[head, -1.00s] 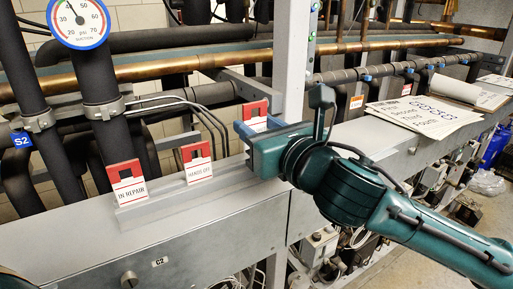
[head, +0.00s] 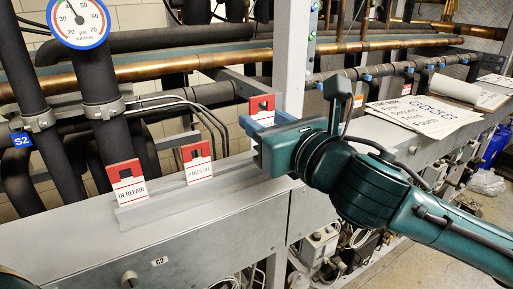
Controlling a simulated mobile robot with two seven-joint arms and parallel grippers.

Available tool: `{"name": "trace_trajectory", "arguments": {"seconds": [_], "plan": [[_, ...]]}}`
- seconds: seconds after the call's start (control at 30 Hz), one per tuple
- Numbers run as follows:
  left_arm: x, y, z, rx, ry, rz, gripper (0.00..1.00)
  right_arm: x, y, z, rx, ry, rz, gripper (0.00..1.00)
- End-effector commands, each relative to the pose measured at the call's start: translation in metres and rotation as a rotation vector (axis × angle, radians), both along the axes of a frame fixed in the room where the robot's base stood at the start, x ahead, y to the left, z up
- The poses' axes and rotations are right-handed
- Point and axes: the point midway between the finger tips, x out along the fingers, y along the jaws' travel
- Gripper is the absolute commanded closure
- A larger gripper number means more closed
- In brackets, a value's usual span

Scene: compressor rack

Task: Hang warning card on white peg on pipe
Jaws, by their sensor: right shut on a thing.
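Three red-and-white warning cards show in the head view. The "IN REPAIR" card (head: 128,187) and the "HANDS OFF" card (head: 198,170) stand upright in the grey rail (head: 165,203) on the metal ledge. The third card (head: 263,104) is upright at the rail's right end, its lower part hidden by my right gripper (head: 254,128). The right gripper is shut on this third card, reaching in from the right. I cannot make out a white peg on the pipes. My left gripper is not in view.
Dark and copper pipes (head: 150,70) run behind the ledge. A round gauge (head: 79,20) stands at the upper left. A grey upright post (head: 297,60) is close behind the right gripper. Printed sheets (head: 425,117) lie on the ledge at right.

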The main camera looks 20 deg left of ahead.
Motion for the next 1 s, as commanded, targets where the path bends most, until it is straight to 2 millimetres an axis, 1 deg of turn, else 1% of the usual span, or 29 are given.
{"name": "trace_trajectory", "arguments": {"seconds": [0.6,1.0], "plan": [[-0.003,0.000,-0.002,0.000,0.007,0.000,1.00,-0.016,-0.021,0.016,0.000,-0.001,0.000,0.70],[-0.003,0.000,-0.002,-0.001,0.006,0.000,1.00,-0.017,-0.022,0.017,-0.001,-0.001,0.000,0.70]]}}
